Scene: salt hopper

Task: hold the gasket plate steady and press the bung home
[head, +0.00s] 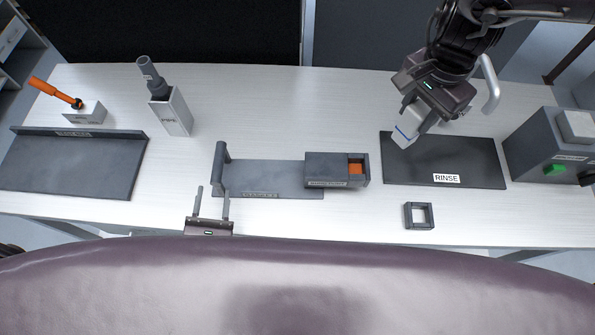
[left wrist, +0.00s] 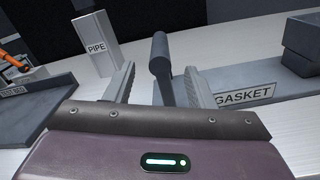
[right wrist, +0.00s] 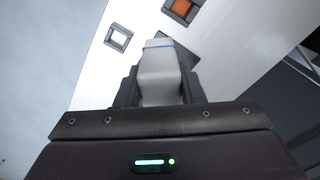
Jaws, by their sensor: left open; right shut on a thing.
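The gasket plate (head: 270,178) is a flat grey plate lying mid-table, labelled GASKET, with an upright dark post (head: 221,168) at its left end. At its right end is a dark block (head: 328,168) with a square opening showing orange. My left gripper (head: 212,197) is open and empty at the table's front edge, fingers toward the post. In the left wrist view the post (left wrist: 161,62) appears beyond and between the fingers. My right gripper (head: 415,118) is shut on a pale tapered piece (right wrist: 160,72) with a blue line, apparently the bung, above the RINSE mat.
A dark RINSE mat (head: 475,170) lies right of the plate, with a square ring (head: 418,216) in front. A grey box with a green button (head: 550,150) stands far right. A PIPE holder (head: 172,112), orange-handled tool (head: 55,92) and dark tray (head: 75,165) are left.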

